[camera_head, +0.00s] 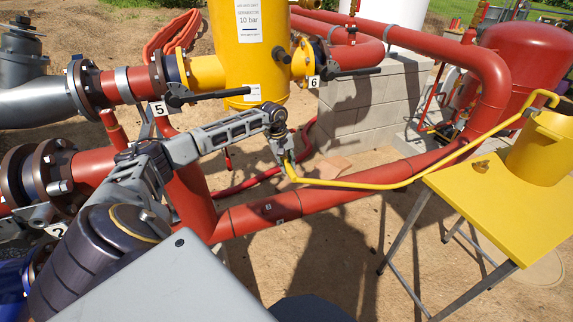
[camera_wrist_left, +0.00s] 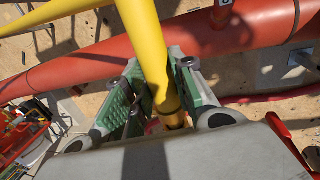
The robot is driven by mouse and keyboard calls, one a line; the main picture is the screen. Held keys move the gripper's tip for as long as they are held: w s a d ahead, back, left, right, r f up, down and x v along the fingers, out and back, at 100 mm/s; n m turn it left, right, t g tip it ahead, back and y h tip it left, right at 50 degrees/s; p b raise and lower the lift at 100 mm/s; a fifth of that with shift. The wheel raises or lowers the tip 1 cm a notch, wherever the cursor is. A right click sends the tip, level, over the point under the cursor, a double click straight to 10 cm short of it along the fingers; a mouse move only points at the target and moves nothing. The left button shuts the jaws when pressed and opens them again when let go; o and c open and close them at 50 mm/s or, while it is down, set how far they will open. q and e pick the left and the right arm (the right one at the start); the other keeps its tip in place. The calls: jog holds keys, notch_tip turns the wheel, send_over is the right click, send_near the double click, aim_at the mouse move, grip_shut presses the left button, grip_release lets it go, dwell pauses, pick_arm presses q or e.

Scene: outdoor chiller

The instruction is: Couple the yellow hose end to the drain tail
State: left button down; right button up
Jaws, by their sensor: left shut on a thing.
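The yellow hose (camera_head: 385,187) runs from the yellow bucket at the right to my left gripper (camera_head: 284,158). My left gripper is shut on the hose near its end, in front of and below the yellow vessel (camera_head: 235,45). In the left wrist view, the yellow hose (camera_wrist_left: 150,45) passes between the green-padded fingers of the left gripper (camera_wrist_left: 152,95). A darker yellow-brown collar shows on the hose close to the palm. The tip of the hose end is hidden. I cannot make out the drain tail in either view. My right gripper is not in view.
The yellow bucket (camera_head: 538,150) stands on a yellow folding table (camera_head: 505,215), with a small brass-coloured fitting (camera_head: 480,167) on it. A large red pipe (camera_head: 330,208) runs below the gripper. Valves with black handles (camera_head: 205,96) flank the vessel. Grey blocks (camera_head: 365,105) stand behind.

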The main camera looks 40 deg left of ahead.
pick_arm(q)
jog(key=shift+w+a+b, duration=0.3)
jog(key=shift+w+a, duration=0.1)
jog(key=shift+a, duration=0.35)
dwell(0.3)
jog(key=c, duration=0.6)
grip_release()
jog(key=shift+r, duration=0.1)
jog(key=p+v, duration=0.3)
jog(key=v, duration=0.4)
jog(key=shift+p, duration=0.4)
dwell(0.4)
jog(key=shift+v, duration=5.95)
